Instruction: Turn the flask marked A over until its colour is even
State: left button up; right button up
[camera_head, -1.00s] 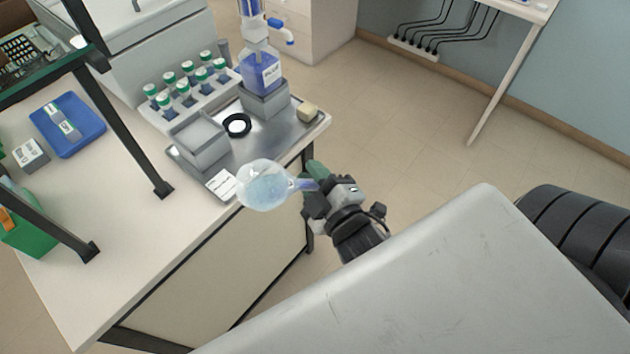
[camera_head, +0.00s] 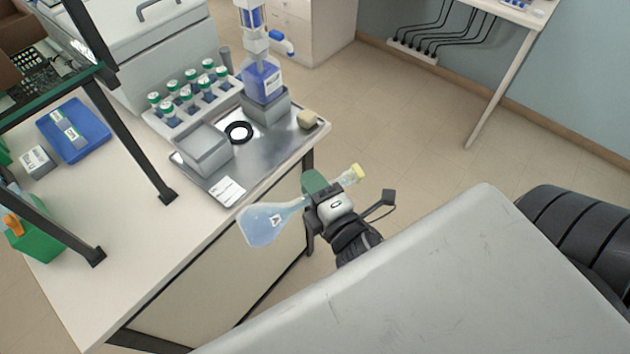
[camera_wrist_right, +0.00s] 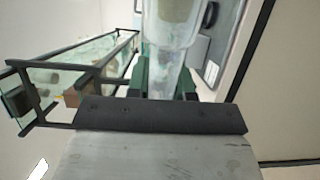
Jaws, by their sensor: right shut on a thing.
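The flask marked A (camera_head: 266,224) is clear, with a pale blue liquid and a letter A on its side. It is tilted, its wide body at lower left and its neck rising to the right, with a yellow stopper (camera_head: 357,173) at the end. The blue looks nearly uniform in the head view. My right gripper (camera_head: 318,197) is shut on the neck and holds the flask in the air off the bench's front edge. In the right wrist view the clear neck (camera_wrist_right: 170,60) stands between the green finger pads. My left gripper is not in view.
A metal tray (camera_head: 235,170) on the bench holds a grey box (camera_head: 203,147), a black ring (camera_head: 239,132) and a blue-filled dispenser bottle (camera_head: 263,82). A rack of green-capped vials (camera_head: 190,95) stands behind. A dark shelf frame (camera_head: 130,135) rises at the left.

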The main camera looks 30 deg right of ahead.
jog(key=n+p, duration=0.3)
jog(key=n, duration=1.4)
jog(key=shift+n, duration=0.3)
